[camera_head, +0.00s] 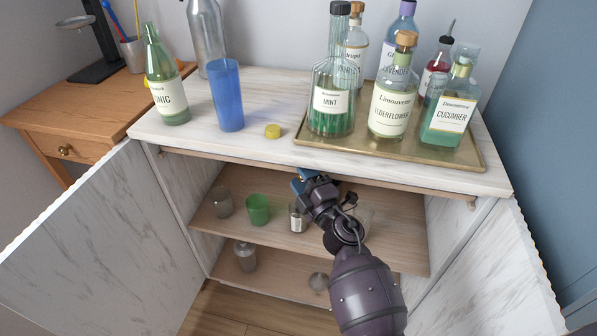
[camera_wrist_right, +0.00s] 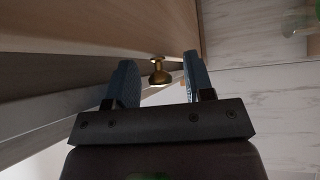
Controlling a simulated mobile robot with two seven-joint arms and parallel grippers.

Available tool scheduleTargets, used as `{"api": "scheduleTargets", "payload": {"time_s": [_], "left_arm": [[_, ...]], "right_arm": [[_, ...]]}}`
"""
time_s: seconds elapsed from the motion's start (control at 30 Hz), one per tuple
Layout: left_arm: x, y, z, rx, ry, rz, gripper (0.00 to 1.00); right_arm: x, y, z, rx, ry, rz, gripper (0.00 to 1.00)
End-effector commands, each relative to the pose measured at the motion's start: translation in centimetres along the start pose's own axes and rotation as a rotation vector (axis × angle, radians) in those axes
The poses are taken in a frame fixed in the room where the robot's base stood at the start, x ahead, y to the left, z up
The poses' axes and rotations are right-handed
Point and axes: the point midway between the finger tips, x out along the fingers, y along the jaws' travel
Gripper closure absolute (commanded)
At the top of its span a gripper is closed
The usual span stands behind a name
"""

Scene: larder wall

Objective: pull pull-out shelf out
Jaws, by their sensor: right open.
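The pull-out shelf (camera_head: 235,165) is a thin wooden board just under the marble top of the open cabinet. It appears to be pushed in, with its front edge close below the top. In the right wrist view a small brass knob (camera_wrist_right: 158,72) stands at the edge of a wooden panel (camera_wrist_right: 100,25). My right gripper (camera_head: 305,178) is in front of the board's middle. In the wrist view its blue fingers are open (camera_wrist_right: 160,78), one on each side of the knob, with gaps to it. The knob is hidden in the head view. My left gripper is out of view.
The marble top (camera_head: 260,105) carries a blue tumbler (camera_head: 227,95), a tonic bottle (camera_head: 165,80), a yellow cap (camera_head: 273,131) and a brass tray (camera_head: 350,154) of several bottles. Open doors flank the cabinet at left (camera_head: 100,240) and right (camera_head: 490,275). Glasses stand on inner shelves.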

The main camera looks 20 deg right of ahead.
Motion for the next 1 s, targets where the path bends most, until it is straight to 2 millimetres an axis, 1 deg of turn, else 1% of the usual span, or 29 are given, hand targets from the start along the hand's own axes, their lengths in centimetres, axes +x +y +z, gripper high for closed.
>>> {"api": "scheduleTargets", "payload": {"time_s": [0.03,0.2,0.53,0.57,0.7,0.87,1.0], "left_arm": [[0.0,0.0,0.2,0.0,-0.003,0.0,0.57],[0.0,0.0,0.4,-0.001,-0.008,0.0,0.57],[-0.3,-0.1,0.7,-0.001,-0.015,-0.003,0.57],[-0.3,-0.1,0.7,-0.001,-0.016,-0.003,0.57],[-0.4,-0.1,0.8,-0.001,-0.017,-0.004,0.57],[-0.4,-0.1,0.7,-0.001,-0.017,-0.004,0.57],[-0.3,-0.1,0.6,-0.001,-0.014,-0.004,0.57]], "right_arm": [[0.6,-0.1,0.0,0.0,0.0,0.0,0.52],[1.6,-0.1,0.0,0.001,0.0,-0.001,0.52],[1.9,0.0,0.0,0.001,0.0,-0.001,0.52],[1.8,0.0,0.0,0.001,0.0,-0.001,0.53],[1.8,0.0,0.0,0.001,0.0,0.0,0.75],[1.9,0.1,0.0,0.001,0.0,0.002,0.99],[1.9,0.2,0.0,0.002,0.0,0.004,1.0]]}}
